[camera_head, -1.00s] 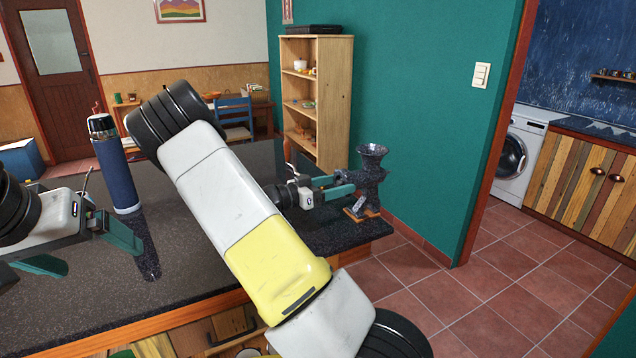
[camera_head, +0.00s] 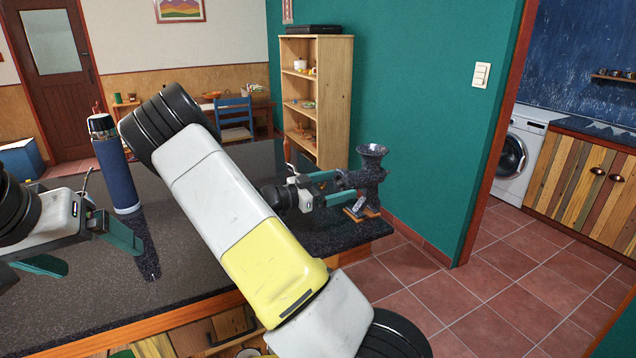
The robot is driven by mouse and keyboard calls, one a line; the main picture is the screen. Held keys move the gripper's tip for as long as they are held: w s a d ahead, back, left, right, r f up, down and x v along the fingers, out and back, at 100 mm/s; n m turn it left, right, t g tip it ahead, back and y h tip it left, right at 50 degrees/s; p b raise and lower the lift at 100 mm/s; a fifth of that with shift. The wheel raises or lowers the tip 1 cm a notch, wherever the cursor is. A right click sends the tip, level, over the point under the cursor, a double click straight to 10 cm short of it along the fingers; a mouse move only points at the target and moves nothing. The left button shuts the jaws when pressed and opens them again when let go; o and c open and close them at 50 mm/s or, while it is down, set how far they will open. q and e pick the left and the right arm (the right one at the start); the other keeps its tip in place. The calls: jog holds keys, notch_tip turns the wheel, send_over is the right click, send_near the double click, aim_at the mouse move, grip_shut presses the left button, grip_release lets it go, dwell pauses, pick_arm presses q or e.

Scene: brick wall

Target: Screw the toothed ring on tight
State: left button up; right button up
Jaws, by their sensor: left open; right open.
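A dark speckled grinder (camera_head: 372,172) with a funnel top stands upright at the right corner of the dark counter. My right gripper (camera_head: 340,187) is open, its green fingers above and below the left end of the grinder's barrel. The toothed ring is too small and dark to tell apart at that end, so I cannot tell how it sits or whether the fingers touch it. My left gripper (camera_head: 100,260) is open and empty above the counter at the left.
A blue flask (camera_head: 120,178) stands on the counter (camera_head: 190,275) behind my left gripper. My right arm crosses the middle of the view and hides part of the counter. A wooden shelf (camera_head: 330,90) stands behind the counter. Tiled floor lies open to the right.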

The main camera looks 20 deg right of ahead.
jog(key=a, duration=0.6)
jog(key=shift+s, duration=0.2)
jog(key=shift+d, duration=0.1)
